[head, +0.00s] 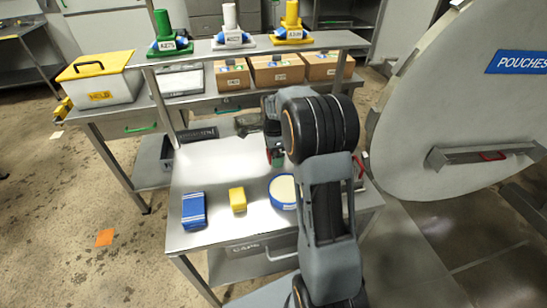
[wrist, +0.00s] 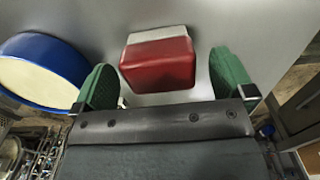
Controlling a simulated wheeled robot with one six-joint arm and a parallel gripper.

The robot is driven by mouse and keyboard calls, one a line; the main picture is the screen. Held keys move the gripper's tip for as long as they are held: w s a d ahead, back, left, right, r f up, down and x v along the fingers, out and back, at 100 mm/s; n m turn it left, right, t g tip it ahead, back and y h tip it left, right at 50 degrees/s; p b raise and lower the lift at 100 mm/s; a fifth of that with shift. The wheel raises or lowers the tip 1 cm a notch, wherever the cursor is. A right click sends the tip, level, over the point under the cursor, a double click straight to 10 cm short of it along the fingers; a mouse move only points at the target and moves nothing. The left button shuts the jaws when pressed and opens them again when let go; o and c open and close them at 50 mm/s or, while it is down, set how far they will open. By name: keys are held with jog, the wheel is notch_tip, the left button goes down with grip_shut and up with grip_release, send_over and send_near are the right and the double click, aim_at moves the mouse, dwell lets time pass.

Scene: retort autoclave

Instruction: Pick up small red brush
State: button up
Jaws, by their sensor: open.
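The small red brush (wrist: 158,62) shows in the wrist view as a red block with a pale grey strip along its far edge, lying on the metal table top. My gripper (wrist: 164,78) is open, with one green finger on each side of the brush and visible gaps between. The brush appears between and slightly beyond the fingers; I cannot tell the exact height of the fingers above the table. In the head view my arm hides most of the gripper and the brush, and only a bit of green finger (head: 277,159) shows.
A round blue-rimmed tub (head: 283,204) with a cream top stands near the brush, and close to the left finger in the wrist view (wrist: 66,82). A yellow block (head: 238,200) and a blue block (head: 194,211) sit farther left. A large round door (head: 450,110) stands at right.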

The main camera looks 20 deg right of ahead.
jog(key=shift+f, duration=1.1)
jog(key=shift+c, duration=0.3)
jog(key=c, duration=1)
jog(key=shift+c, duration=0.2)
jog(key=shift+r, duration=0.15)
